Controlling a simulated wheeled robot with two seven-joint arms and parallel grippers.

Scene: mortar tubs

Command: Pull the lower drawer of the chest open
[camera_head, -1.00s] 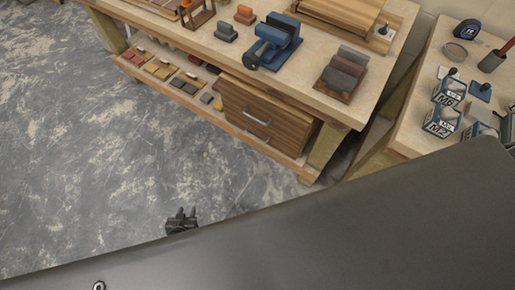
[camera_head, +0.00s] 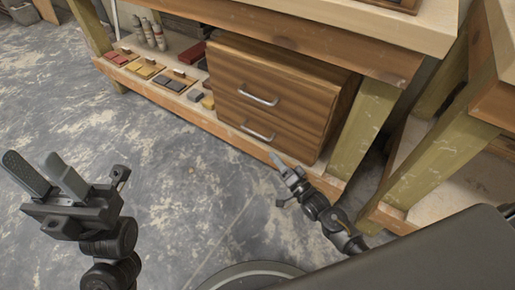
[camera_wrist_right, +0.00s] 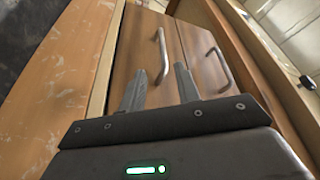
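The wooden chest (camera_head: 310,106) stands on the low shelf under the workbench, with two drawers that look closed. The lower drawer (camera_head: 225,108) has a metal bar handle (camera_head: 257,134); the upper drawer's handle (camera_head: 258,97) is above it. My right gripper (camera_head: 285,166) is in front of the chest's lower right part. In the right wrist view its fingers (camera_wrist_right: 160,90) are apart and empty, pointing at the drawer fronts. My left gripper (camera_head: 32,162) is open and empty above the floor at left.
The shelf's front edge (camera_head: 185,108) runs below the chest. Small coloured blocks (camera_head: 148,70) and several bottles (camera_head: 150,32) are left of it. A bench leg (camera_head: 364,128) stands close on the right. The floor (camera_head: 165,170) in front is clear.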

